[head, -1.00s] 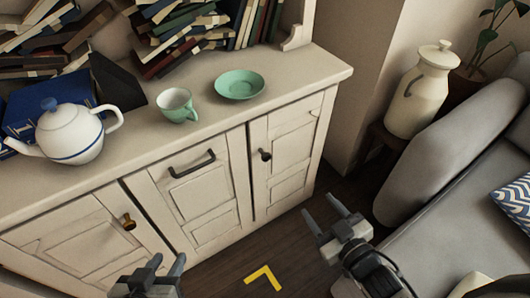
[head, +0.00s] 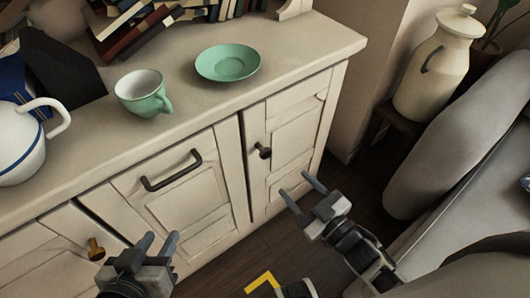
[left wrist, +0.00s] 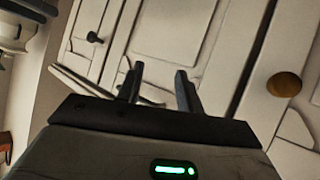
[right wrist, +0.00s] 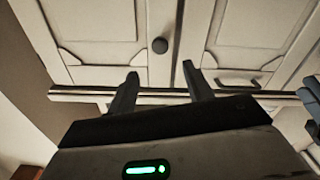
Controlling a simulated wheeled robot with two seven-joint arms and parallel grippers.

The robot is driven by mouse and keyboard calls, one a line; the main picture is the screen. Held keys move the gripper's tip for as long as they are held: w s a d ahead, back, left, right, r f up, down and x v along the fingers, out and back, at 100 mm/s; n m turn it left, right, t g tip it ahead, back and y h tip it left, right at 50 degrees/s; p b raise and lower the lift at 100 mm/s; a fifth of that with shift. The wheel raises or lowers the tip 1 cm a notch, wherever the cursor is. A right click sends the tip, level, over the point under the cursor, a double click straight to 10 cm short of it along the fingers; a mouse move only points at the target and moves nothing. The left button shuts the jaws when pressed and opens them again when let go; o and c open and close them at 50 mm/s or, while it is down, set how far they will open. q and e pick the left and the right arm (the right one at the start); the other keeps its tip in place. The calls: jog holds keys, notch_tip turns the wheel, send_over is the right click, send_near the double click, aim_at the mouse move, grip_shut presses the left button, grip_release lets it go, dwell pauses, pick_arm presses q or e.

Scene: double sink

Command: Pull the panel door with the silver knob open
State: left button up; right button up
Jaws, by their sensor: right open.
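The right-hand panel door (head: 291,135) of the cream cabinet is closed. Its knob (head: 263,151) looks dark grey, and it also shows in the right wrist view (right wrist: 160,46), above and between the fingertips. The left-hand door (head: 50,278) has a brass knob (head: 95,249), also seen in the left wrist view (left wrist: 284,84). My right gripper (head: 297,186) is open and empty, below and right of the grey knob, apart from it. My left gripper (head: 158,243) is open and empty, in front of the cabinet, right of the brass knob.
A middle panel (head: 185,195) has a dark bar handle (head: 171,171). On the cabinet top stand a teapot (head: 22,150), a green cup (head: 144,96) and a green saucer (head: 228,64). A grey sofa (head: 455,150) and a cream jug (head: 432,75) are at right. Dark floor lies before the doors.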

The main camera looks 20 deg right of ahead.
aim_at(268, 155)
jog(key=b+x, duration=0.1)
jog(key=x, duration=1.1)
jog(key=shift+w+a, duration=0.15)
jog(key=shift+w, duration=0.2)
pick_arm(q)
jog(key=f, duration=0.3)
jog(key=shift+w+d+f+g, duration=0.1)
jog(key=shift+w+d+g, duration=0.15)
jog(key=shift+w+g, duration=0.15)
pick_arm(e)
grip_shut()
pick_arm(q)
jog(key=shift+r, duration=0.2)
pick_arm(e)
jog(key=shift+s, duration=0.15)
